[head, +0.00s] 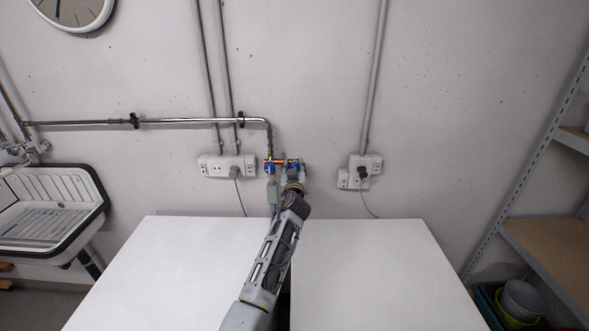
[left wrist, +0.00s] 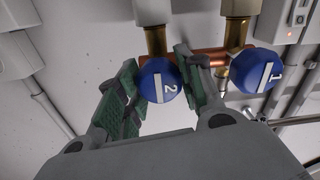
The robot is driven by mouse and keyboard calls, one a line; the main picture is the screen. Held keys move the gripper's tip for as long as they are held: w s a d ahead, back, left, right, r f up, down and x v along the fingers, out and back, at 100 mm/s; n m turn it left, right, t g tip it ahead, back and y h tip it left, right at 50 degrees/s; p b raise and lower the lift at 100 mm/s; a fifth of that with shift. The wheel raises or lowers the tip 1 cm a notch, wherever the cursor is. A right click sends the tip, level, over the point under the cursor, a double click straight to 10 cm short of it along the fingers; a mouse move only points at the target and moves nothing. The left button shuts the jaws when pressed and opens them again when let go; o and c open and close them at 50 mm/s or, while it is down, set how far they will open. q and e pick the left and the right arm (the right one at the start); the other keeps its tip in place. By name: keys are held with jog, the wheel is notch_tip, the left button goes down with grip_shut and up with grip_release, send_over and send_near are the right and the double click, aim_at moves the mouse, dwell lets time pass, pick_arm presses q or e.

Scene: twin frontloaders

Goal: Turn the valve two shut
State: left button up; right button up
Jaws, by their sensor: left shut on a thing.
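Valve two is a round blue knob (left wrist: 171,73) with a white stripe and the number 2, in the middle of the left wrist view. Its stripe runs nearly along its brass pipe stub. My left gripper (left wrist: 157,82) is shut on this knob, with one green-padded finger on each side. Valve one (left wrist: 252,79), a like blue knob marked 1, is to the right, apart from the fingers. In the head view my left gripper (head: 293,181) reaches the wall fittings and largely hides valve two; a blue knob (head: 268,169) shows beside it. My right gripper is not in view.
Two white machine tops (head: 170,262) and (head: 375,270) stand below the valves, bare. A wall socket strip (head: 215,166) and another socket (head: 357,164) flank the valves, with hanging cables.

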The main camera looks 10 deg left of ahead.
pick_arm(q)
jog(key=shift+m, duration=0.3)
jog(key=shift+m+b, duration=0.45)
jog(key=shift+m, duration=0.35)
jog(key=shift+d+m, duration=0.1)
jog(key=shift+m, duration=0.9)
jog(key=m, duration=0.4)
jog(key=shift+m+b, duration=0.35)
jog(key=shift+m, duration=0.05)
jog(key=m, duration=0.3)
jog(key=shift+m+p, duration=0.3)
jog(key=shift+p, duration=0.05)
jog(key=m+p, duration=0.1)
jog(key=m, duration=0.3)
jog(key=shift+d+f+m, duration=0.1)
jog(key=shift+d+m, duration=0.05)
jog(key=shift+m, duration=0.25)
jog(key=o, duration=1)
